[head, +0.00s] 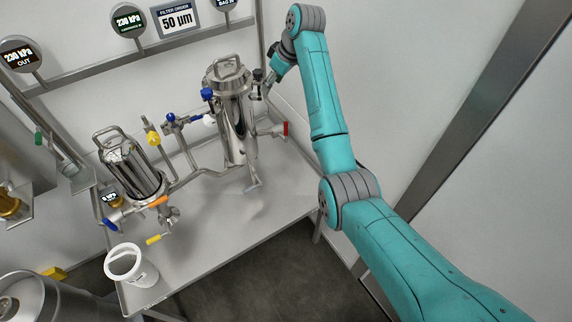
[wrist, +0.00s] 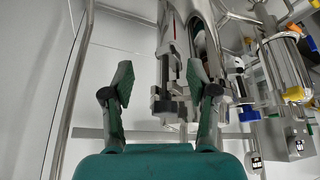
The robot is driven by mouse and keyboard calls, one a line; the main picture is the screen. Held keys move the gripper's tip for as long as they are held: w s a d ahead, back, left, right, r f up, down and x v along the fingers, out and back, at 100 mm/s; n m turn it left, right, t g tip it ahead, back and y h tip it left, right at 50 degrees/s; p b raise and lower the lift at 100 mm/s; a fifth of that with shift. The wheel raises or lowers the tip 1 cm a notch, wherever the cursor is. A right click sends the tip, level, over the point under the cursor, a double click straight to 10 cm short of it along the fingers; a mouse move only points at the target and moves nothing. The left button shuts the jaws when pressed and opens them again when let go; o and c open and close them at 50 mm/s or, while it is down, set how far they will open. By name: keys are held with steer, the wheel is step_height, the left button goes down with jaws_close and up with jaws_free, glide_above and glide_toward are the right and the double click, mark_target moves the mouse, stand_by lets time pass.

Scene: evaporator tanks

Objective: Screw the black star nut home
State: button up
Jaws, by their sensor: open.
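My gripper (wrist: 158,78) is open in the wrist view, its two green-and-black fingers spread apart with nothing held between them. A dark knob (wrist: 166,106), which looks like the black star nut, shows beyond and between the fingers, at the end of the steel filter housing (wrist: 172,45). The fingers do not visibly touch it. In the head view the tall filter housing (head: 232,115) stands upright, and my gripper (head: 267,84) is small beside its upper right. A dark knob (head: 258,74) shows there too. How far the nut is screwed in cannot be told.
A shorter filter housing (head: 132,168) stands to the left, joined by pipes with blue, yellow and red valve handles. The steel table (head: 235,220) is clear at the front right. A wall is close behind.

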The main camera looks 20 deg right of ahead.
steer(key=s+f+m+t, duration=0.1)
steer(key=s+f, duration=0.3)
steer(key=f, duration=0.4)
steer(key=s+f+m+t, duration=0.1)
steer(key=s+f, duration=0.3)
steer(key=f, duration=0.4)
steer(key=s+f+m+t+h, duration=0.1)
steer(key=s+f, duration=0.3)
steer(key=f, duration=0.4)
steer(key=shift+d+f, duration=0.4)
steer(key=shift+s, duration=0.15)
